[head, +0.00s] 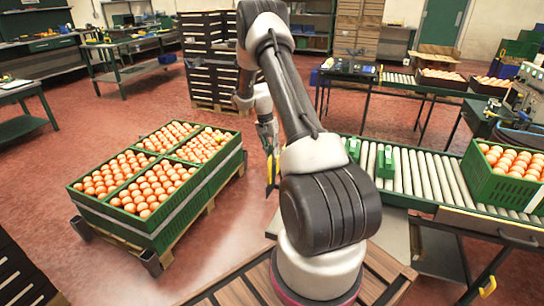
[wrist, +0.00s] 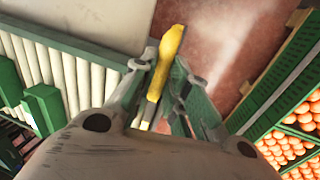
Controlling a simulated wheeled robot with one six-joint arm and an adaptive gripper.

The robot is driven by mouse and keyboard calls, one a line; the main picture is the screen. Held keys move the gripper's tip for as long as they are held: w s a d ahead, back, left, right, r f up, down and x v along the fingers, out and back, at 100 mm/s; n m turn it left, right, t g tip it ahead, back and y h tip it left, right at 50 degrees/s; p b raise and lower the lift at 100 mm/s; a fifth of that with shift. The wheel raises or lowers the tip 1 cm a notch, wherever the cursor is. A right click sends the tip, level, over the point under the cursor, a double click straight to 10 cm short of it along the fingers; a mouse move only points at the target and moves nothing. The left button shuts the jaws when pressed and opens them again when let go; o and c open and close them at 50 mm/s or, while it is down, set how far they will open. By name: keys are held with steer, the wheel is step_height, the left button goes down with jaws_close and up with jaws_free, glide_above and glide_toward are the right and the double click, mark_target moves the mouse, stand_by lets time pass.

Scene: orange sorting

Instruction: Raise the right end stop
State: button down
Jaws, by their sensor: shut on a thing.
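My gripper (head: 268,146) hangs in the open space between the crate stack and the roller conveyor. Its fingers also show in the wrist view (wrist: 160,95). They are shut on a slim yellow piece (wrist: 169,52), which points away between the fingertips. In the head view the yellow piece (head: 270,170) has a dark part beside it, and I cannot tell what it is. Two green upright blocks, one on the left (head: 352,148) and one on the right (head: 385,161), stand at the conveyor's left end, apart from my gripper. I cannot tell for certain which part is the right end stop.
The roller conveyor (head: 432,178) runs to the right, with a green crate (head: 482,184) of oranges on it. Stacked green crates (head: 157,243) of oranges stand on a pallet at the left. A yellow handle (head: 487,287) shows at bottom right. Red floor (head: 215,272) is clear between.

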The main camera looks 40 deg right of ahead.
steer(key=shift+w+r, duration=0.1)
steer(key=shift+r, duration=0.15)
steer(key=c, duration=1.6)
jaws_free()
steer(key=shift+r, duration=0.1)
steer(key=shift+o, duration=0.9)
step_height(320, 180, up, 12)
steer(key=w+a, duration=0.1)
steer(key=shift+w+f, duration=0.2)
steer(key=shift+w, duration=0.2)
steer(key=shift+a, duration=0.1)
